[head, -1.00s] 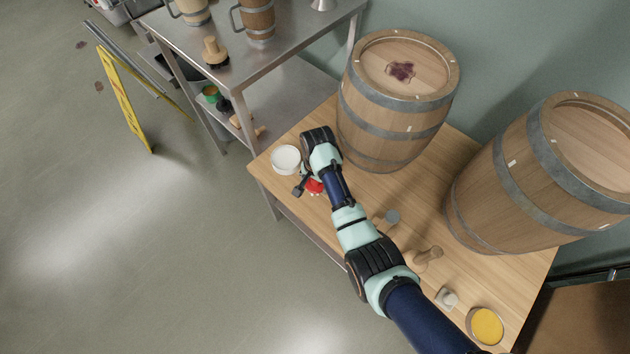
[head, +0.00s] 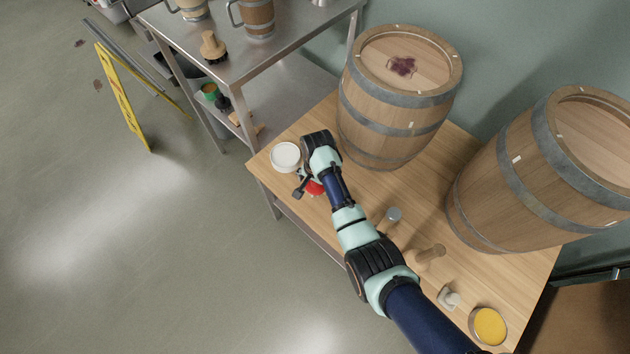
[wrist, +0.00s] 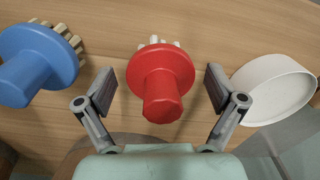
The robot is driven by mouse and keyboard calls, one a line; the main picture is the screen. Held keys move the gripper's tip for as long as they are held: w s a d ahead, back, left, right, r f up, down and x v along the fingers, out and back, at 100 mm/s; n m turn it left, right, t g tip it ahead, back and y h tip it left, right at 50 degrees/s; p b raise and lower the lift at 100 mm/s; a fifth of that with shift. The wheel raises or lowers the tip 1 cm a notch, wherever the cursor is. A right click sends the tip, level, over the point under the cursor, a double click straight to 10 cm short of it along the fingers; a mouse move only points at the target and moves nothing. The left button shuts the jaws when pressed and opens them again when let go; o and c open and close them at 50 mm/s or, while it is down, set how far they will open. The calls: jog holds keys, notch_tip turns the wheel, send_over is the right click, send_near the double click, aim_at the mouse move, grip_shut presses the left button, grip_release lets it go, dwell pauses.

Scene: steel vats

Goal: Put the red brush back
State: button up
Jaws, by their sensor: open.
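The red brush (wrist: 163,84) lies on the wooden table, its round red head and handle facing the wrist camera, with pale bristles at its far side. In the head view a bit of the red brush (head: 314,187) shows beside my wrist, the rest hidden by my arm. My gripper (wrist: 160,90) is open, with one finger on each side of the red brush and a gap on both sides. In the head view my gripper (head: 300,190) is mostly hidden under the wrist. Where the brush's usual place is, I cannot tell.
A blue brush (wrist: 38,62) lies left of the red one in the wrist view. A white round dish (wrist: 274,88) is close to the right finger. Two barrels (head: 400,100) stand along the wall. A yellow-filled bowl (head: 489,326) is at the table's near end. A steel shelf (head: 290,45) adjoins.

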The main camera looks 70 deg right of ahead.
jog(key=r+p, duration=0.5)
jog(key=r, duration=0.7)
jog(key=shift+s+r, duration=0.1)
jog(key=shift+s, duration=0.1)
jog(key=shift+w, duration=0.1)
jog(key=w+a+r+n+t+h, duration=0.1)
jog(key=w+a+r+n+t, duration=0.1)
jog(key=w+a+r+n, duration=0.4)
jog(key=w+a+r+n+t+h, duration=0.1)
jog(key=w+a+r+t, duration=0.15)
jog(key=a, duration=0.55)
jog(key=w+a+r+n+t, duration=0.25)
jog(key=w+a+n, duration=0.2)
jog(key=a, duration=0.25)
jog(key=s+a+r+n+t+y, duration=0.1)
jog(key=s+a+r+n+t, duration=0.2)
jog(key=a+r, duration=0.5)
jog(key=s+a+r+n+t+y, duration=0.1)
jog(key=a+r+n+t, duration=0.1)
jog(key=a+r+n, duration=0.6)
notch_tip(320, 180, down, 20)
jog(key=a+m+b, duration=0.2)
jog(key=b, duration=1.6)
jog(key=shift+w+m, duration=0.3)
jog(key=shift+m, duration=0.05)
